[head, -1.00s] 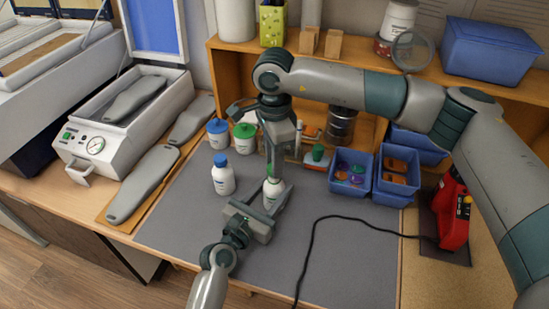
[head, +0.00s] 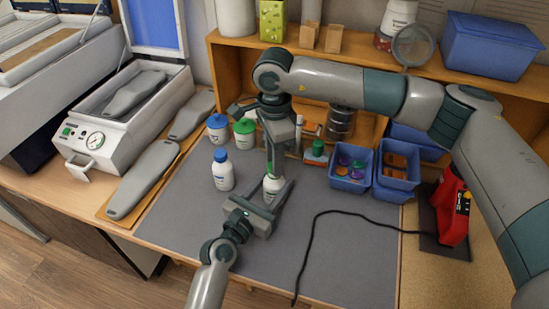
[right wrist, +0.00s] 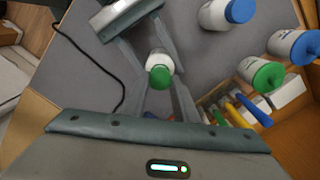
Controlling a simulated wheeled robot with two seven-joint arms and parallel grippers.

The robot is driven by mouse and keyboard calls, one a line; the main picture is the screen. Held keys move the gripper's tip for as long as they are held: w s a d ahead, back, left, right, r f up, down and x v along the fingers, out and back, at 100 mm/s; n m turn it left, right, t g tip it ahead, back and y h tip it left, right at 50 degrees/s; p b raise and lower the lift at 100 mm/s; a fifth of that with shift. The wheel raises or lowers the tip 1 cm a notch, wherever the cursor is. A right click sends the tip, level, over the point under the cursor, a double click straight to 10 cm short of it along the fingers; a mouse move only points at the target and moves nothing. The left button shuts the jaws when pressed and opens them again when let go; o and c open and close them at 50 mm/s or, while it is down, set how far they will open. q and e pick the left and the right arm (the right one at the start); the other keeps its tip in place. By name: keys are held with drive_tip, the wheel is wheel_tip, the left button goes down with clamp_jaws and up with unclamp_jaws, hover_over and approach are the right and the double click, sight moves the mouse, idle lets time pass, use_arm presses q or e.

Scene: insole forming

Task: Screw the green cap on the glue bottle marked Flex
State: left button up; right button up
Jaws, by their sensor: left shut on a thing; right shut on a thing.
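The white glue bottle (head: 273,187) stands upright on the grey mat, between the fingers of my left gripper (head: 274,196), which is shut on it. The green cap (right wrist: 160,77) sits at the bottle's mouth in the right wrist view; whether it is threaded on, I cannot tell. My right gripper (right wrist: 161,86) comes down from above and is shut on the cap. In the head view its fingers mostly hide the cap. The bottle's label is too small to read. A second white bottle with a blue cap (head: 223,172) stands to the left, apart from both grippers.
A blue-lidded jar (head: 218,127) and a green-lidded jar (head: 245,132) stand behind. Blue bins (head: 351,184) with small parts are at the right. A black cable (head: 312,245) crosses the mat to a red tool (head: 451,208).

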drive_tip(key=shift+f, duration=0.55)
